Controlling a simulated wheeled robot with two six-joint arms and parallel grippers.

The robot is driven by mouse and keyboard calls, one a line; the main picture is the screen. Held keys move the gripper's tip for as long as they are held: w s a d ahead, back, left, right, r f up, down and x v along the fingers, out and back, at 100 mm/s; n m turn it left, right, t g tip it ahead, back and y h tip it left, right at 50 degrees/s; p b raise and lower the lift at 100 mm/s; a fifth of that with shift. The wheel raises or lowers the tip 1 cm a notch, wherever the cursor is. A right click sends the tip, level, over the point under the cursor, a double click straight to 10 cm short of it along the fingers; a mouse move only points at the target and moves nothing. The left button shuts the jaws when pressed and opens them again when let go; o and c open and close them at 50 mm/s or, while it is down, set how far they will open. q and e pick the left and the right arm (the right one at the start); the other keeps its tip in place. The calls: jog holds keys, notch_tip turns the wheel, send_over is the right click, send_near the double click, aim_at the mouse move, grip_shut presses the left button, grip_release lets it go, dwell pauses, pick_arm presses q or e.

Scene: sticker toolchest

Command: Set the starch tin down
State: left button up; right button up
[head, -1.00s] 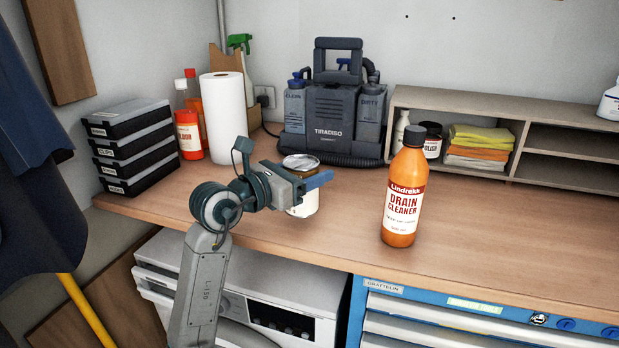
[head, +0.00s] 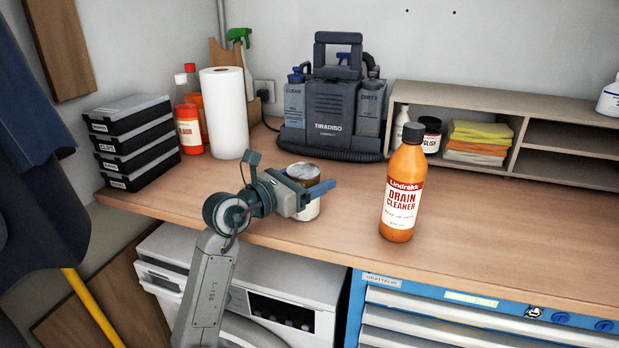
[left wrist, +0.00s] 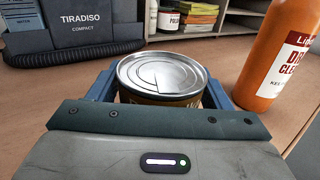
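The starch tin (head: 307,178), a round tin with a silvery metal lid and pale lower side, is near the front of the wooden bench. In the left wrist view its lid (left wrist: 162,72) shows between the two blue fingers. My left gripper (head: 312,190) is shut on the tin, one finger along each side. The tin is upright. Its base is low over the bench top, and I cannot tell whether it touches. The gripper hides part of its side. My right gripper is not in view.
An orange drain cleaner bottle (head: 403,190) stands right of the tin. The Tiradiso machine (head: 328,115) is behind it. A paper roll (head: 224,115) and stacked black cases (head: 133,145) are left. A shelf (head: 560,150) is back right. Bench right of the bottle is clear.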

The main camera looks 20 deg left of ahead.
pick_arm(q)
jog(key=shift+o, duration=0.6)
jog(key=shift+s+a+r, duration=0.1)
jog(key=shift+r, duration=0.1)
jog(key=b+v, duration=0.1)
jog(key=v, duration=0.2)
jog(key=shift+s+a+f, duration=0.15)
jog(key=shift+s+a, duration=0.05)
jog(key=shift+s, duration=0.05)
jog(key=b+v, duration=0.1)
jog(key=v, duration=0.5)
jog(key=shift+b, duration=0.4)
jog(key=shift+b+v, duration=0.3)
jog(key=shift+v, duration=0.8)
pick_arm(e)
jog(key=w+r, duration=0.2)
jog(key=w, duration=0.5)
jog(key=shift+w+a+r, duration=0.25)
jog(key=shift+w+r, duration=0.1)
